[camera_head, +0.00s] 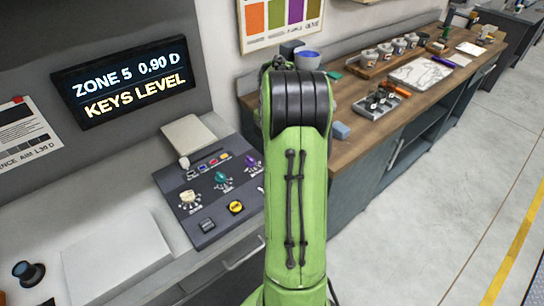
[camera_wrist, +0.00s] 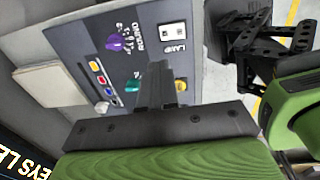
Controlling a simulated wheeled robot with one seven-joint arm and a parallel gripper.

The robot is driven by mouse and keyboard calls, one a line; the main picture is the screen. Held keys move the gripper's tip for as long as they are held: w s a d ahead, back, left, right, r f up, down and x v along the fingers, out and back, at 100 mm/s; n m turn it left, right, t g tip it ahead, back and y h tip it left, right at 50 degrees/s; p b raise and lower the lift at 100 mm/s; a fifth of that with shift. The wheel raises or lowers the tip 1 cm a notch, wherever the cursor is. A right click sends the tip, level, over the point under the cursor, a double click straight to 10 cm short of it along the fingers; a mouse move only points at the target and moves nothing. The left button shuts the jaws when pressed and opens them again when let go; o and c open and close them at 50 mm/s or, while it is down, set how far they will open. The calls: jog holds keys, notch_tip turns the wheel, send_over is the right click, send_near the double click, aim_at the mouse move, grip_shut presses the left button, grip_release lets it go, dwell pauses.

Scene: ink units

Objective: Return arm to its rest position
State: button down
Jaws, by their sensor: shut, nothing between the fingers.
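My green arm (camera_head: 298,190) stands raised in the middle of the head view, in front of the counter and the control panel's right edge. My gripper (camera_wrist: 158,78) shows in the wrist view, shut and empty, with its dark fingers together in front of the control panel. It is hidden in the head view. The dark control panel (camera_head: 213,222) has a cream knob, a teal knob, a purple knob, a yellow button and several small coloured keys. The panel also shows in the wrist view (camera_wrist: 78,32). I cannot tell the exact gap between fingertips and panel.
A display (camera_head: 125,80) reads "ZONE 5 0.90 D KEYS LEVEL". A white slab (camera_head: 117,255) lies at lower left. The floor (camera_head: 440,190) at right is clear.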

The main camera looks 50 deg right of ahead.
jog(key=shift+w+r, duration=0.1)
jog(key=shift+r, duration=0.25)
dwell(0.3)
